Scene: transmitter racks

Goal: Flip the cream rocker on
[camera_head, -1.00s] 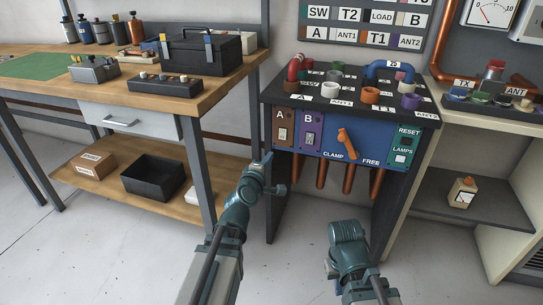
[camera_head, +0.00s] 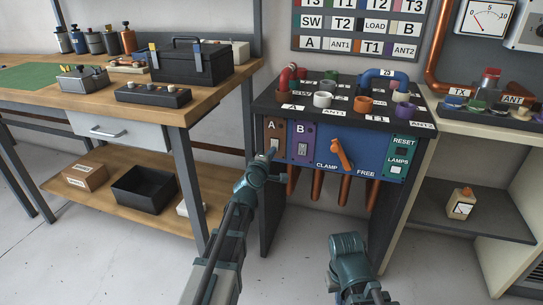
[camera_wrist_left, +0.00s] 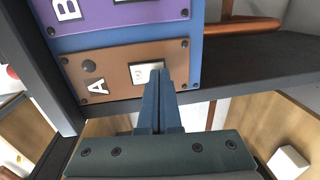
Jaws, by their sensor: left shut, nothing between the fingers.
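The cabinet has a brown panel A (camera_head: 273,135) with a pale, cream-looking rocker (camera_head: 274,144). In the left wrist view the rocker (camera_wrist_left: 143,71) shows on panel A, partly covered by my fingertips. A purple panel B (camera_head: 302,143) beside it has its own greyish rocker (camera_head: 303,150). My left gripper (camera_head: 271,157) is shut and empty, at the lower part of panel A. In the left wrist view its fingertips (camera_wrist_left: 158,73) overlap the rocker's right side; contact cannot be told. My right arm shows low in the head view, but its gripper fingers do not.
An orange lever (camera_head: 341,152) between CLAMP and FREE and a teal RESET/LAMPS panel (camera_head: 401,152) are further right. Copper pipes (camera_head: 345,190) hang below the panels. A wooden bench (camera_head: 150,112) with a toolbox stands left. Floor space is clear in front.

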